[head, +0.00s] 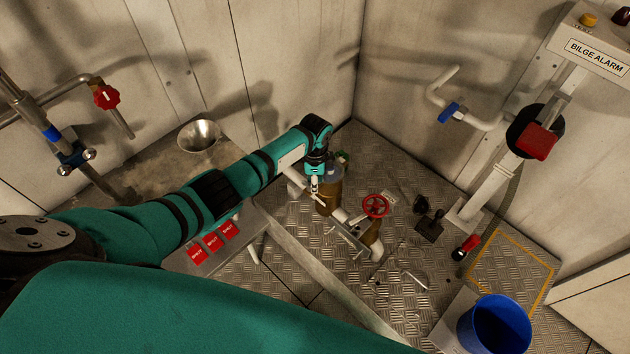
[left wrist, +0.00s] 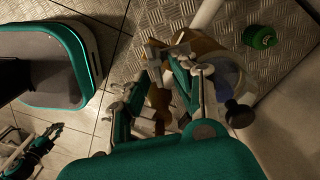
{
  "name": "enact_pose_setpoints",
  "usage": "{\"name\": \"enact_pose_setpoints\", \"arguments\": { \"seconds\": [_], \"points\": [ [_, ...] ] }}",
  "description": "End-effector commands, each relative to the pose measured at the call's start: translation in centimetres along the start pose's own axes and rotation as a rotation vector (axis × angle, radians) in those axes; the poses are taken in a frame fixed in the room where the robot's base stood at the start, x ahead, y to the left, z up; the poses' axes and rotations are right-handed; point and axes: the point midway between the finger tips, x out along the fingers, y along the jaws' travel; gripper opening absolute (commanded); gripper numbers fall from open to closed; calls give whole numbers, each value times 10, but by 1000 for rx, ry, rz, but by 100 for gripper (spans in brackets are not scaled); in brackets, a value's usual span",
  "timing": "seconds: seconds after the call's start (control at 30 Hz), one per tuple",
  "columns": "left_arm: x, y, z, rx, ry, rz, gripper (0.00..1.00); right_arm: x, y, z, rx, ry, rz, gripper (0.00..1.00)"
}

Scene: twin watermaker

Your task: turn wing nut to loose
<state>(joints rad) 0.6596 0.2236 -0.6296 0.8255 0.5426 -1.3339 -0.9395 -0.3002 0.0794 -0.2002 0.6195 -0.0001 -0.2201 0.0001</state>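The wing nut cannot be made out clearly; my left gripper covers part of the brass canister's upper end. The brass canister (head: 328,192) stands on the plated floor in the middle of the head view. My left gripper (head: 317,186) points down at its near side. In the left wrist view my left gripper (left wrist: 166,56) has its fingers apart, with a narrow gap at the tips, in front of the brass body (left wrist: 203,44). I see nothing clearly held between them. My right gripper (left wrist: 42,146) shows small at the lower left of the wrist view; its fingers are unclear.
A red handwheel (head: 376,206) and pipework stand just right of the canister. A steel funnel (head: 199,135) is left of my arm. A blue bucket (head: 495,325) stands at the lower right. A green cap (left wrist: 259,37) shows beside the canister.

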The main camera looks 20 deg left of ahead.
Motion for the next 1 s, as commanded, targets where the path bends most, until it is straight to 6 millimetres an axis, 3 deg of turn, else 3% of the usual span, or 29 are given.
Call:
{"name": "enact_pose_setpoints", "arguments": {
  "seconds": [0.03,0.23,0.67,1.0],
  "points": [
    [0,0,0,0,0,0,25,0,0,0,0,0,0,0],
    [0,0,0,0,0,1,0,0,0,0,0,0,0,0],
    [1,2,0,-16,-2,8,0,-1,0,0,0,0,0,0],
    [1,1,0,-190,-3,13,0,-8,0,-1,0,1,0,0]
  ]
}}
